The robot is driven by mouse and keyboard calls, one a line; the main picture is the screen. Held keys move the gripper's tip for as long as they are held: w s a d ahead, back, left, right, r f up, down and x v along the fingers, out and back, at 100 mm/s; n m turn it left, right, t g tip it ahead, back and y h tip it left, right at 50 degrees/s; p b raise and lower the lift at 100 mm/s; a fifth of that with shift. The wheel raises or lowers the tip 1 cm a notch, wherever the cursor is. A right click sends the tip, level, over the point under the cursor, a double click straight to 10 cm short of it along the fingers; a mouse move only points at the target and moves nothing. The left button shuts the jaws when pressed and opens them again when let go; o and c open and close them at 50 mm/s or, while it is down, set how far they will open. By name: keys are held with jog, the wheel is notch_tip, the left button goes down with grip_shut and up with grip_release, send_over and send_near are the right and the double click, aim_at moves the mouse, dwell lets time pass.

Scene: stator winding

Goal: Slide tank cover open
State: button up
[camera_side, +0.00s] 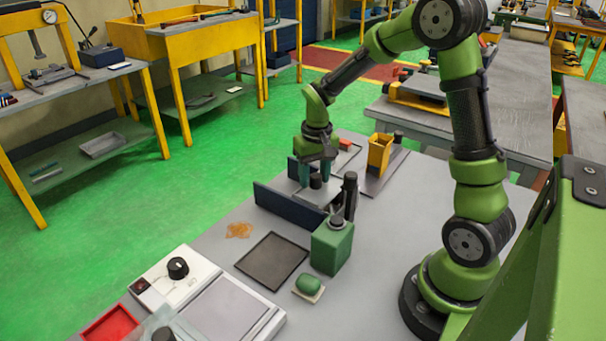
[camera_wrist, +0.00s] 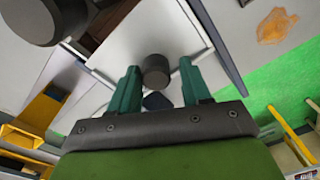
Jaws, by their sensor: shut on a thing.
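The tank (camera_side: 288,207) is a low box with dark blue walls on the grey bench, below my wrist in the side view. Its cover is a pale flat panel, clearest in the wrist view (camera_wrist: 125,42). A dark round knob (camera_side: 315,181) stands on the cover; it also shows in the wrist view (camera_wrist: 155,68). My gripper (camera_side: 316,174) points down over the tank, its teal fingers on either side of the knob, shut on it. In the wrist view my gripper (camera_wrist: 159,72) shows the knob between the fingertips. The tank's inside is hidden.
A green canister (camera_side: 331,247) with a black top stands close in front of the tank. A yellow holder (camera_side: 380,153) stands behind. A dark flat plate (camera_side: 271,261), an orange-brown spill (camera_side: 239,230) and a green sponge-like piece (camera_side: 309,285) lie nearer the front.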

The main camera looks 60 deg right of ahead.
jog(key=shift+g, duration=0.3)
jog(key=shift+w+d+f, duration=0.15)
jog(key=shift+w+f, duration=0.05)
jog(key=shift+w, duration=1.2)
jog(key=shift+w+d+f, duration=0.2)
jog(key=shift+w+f, duration=0.05)
jog(key=shift+w, duration=1.15)
jog(key=shift+w+d+f, duration=0.15)
jog(key=shift+w+f, duration=0.05)
jog(key=shift+w, duration=1.2)
jog(key=shift+c, duration=0.2)
jog(key=o, duration=0.6)
jog(key=shift+w, duration=0.1)
jog(key=shift+c, duration=0.2)
notch_tip(320, 180, up, 6)
jog(key=shift+w+a+r, duration=0.15)
jog(key=shift+a+r, duration=0.05)
jog(key=shift+a, duration=0.1)
